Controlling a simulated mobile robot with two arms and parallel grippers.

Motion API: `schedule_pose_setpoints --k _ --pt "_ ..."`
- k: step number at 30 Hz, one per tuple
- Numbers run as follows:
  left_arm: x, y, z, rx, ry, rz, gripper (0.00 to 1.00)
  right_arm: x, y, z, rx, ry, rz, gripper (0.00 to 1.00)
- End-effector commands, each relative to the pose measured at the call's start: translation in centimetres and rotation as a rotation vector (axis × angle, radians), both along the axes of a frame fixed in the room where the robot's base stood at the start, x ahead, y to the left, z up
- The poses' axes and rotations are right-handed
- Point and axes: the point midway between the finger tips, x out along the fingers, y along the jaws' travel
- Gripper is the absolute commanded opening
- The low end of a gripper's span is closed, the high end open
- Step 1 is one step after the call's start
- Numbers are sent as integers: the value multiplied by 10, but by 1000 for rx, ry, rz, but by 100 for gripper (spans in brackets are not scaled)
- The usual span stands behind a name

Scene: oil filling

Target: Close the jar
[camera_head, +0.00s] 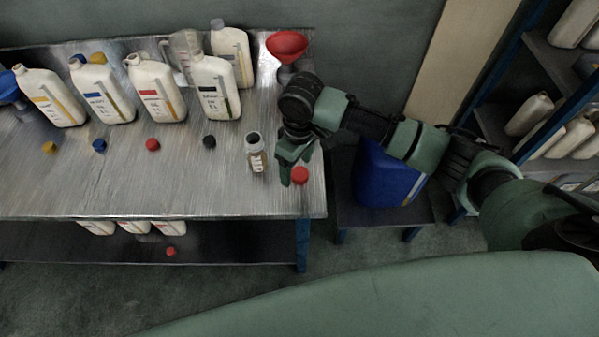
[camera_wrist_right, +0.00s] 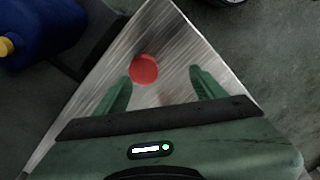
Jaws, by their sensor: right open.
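A small open jar (camera_head: 256,152) with a label stands upright on the metal table, its dark mouth facing up. A red lid (camera_head: 300,175) lies on the table near the right edge, to the right of the jar. My right gripper (camera_head: 293,176) is open and empty above the table, between the jar and the lid, close to the lid. In the right wrist view the lid (camera_wrist_right: 144,69) lies ahead of the open fingers (camera_wrist_right: 155,82), nearer the left finger. The jar is not in the right wrist view. My left gripper is not in view.
Several white bottles (camera_head: 157,88) stand along the back of the table (camera_head: 200,190), with a red funnel (camera_head: 288,46) at the back right. Small caps, including a black one (camera_head: 209,141), lie in front of them. A blue canister (camera_head: 385,178) stands right of the table.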

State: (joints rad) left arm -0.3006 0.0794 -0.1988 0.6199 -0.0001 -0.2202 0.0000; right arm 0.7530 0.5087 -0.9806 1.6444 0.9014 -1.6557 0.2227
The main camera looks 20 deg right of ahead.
Motion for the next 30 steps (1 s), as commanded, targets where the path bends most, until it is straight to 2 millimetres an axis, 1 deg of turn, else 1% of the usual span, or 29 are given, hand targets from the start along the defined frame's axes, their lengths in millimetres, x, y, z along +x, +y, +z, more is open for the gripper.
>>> schedule_pose_setpoints --k 1,4,7,14,17,24,30 --pt "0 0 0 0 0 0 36 9 -10 7 -23 3 -13 70" --pt "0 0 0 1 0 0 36 15 -20 13 -44 15 -30 70" --pt "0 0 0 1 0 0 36 18 -24 15 -51 19 -35 70" --pt "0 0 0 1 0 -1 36 17 -23 15 -49 18 -35 70" --pt "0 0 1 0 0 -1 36 17 -23 13 -48 20 -35 70" --pt "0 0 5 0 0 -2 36 18 -22 -10 -48 20 -35 70" --pt "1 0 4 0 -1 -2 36 18 -22 -11 -47 17 -34 70"
